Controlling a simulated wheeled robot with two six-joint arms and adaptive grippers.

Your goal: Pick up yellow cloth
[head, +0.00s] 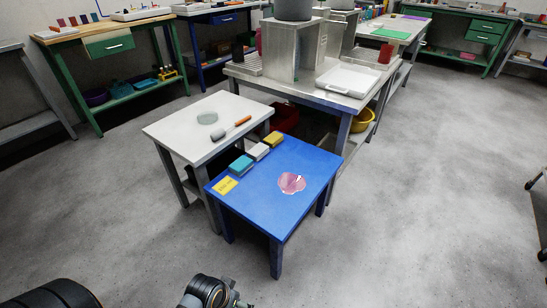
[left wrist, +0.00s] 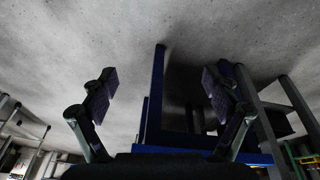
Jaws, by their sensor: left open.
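The yellow cloth (head: 273,139) is a small folded block on the far edge of the blue table (head: 262,190). A white cloth (head: 258,151) and a teal cloth (head: 240,164) lie in a row beside it. My left gripper (left wrist: 160,92) is open and empty in the left wrist view, its two fingers wide apart. Part of my left arm shows at the bottom of the head view, in front of the table and well away from the cloth. The cloth cannot be made out in the left wrist view. My right gripper is not in view.
A pink spill (head: 291,183) lies on the blue table, and a yellow label (head: 225,184) sits at its left corner. A steel bench (head: 300,88) stands farther back. The floor in front is clear.

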